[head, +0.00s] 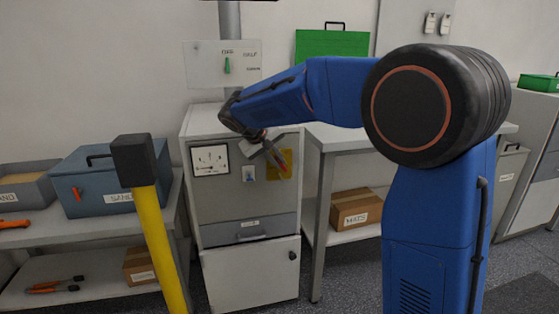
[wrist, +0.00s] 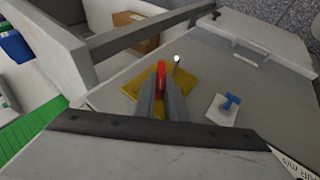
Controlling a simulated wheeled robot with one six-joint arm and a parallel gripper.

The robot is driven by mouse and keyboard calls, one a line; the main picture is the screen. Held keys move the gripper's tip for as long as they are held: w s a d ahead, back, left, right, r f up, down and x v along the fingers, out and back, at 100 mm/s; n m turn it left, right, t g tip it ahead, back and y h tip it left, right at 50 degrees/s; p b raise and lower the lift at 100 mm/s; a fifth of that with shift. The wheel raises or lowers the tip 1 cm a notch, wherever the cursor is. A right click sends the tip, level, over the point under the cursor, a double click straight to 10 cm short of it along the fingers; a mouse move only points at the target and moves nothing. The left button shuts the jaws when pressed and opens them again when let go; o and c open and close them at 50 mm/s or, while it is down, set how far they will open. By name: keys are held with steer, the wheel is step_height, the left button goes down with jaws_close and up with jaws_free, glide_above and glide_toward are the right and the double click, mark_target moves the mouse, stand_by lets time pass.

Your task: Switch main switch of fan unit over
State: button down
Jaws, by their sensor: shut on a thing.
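The fan unit (head: 222,178) is a grey cabinet with a dial gauge (head: 210,160) on its front, partly behind my arm in the head view. Its main switch, a red handle (wrist: 161,68) on a yellow plate (wrist: 189,81), shows in the wrist view. My gripper (wrist: 163,92) is shut on the red handle, with a finger on each side. The fingers hide the handle's lower part. In the head view my gripper (head: 275,156) is in front of the yellow plate (head: 286,166). A small blue lever (wrist: 230,101) on a white plate sits beside the yellow plate.
A yellow post with a black top (head: 134,160) stands in front, left of the cabinet. A blue toolbox (head: 105,182) sits on the left bench. A bench with a cardboard box (head: 352,209) stands to the right.

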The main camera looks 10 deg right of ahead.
steer(key=n+h, duration=0.1)
steer(key=h, duration=0.2)
steer(key=f+n+t+h, duration=0.1)
steer(key=h, duration=0.2)
steer(key=a+f+n+t+h, duration=0.1)
steer(key=h, duration=0.3)
steer(key=shift+a+f, duration=0.1)
steer(key=shift+h, duration=0.3)
stand_by(0.4)
steer(key=c, duration=1.8)
jaws_free()
steer(key=shift+t, duration=0.3)
steer(key=v, duration=1.7)
steer(key=shift+a, duration=0.2)
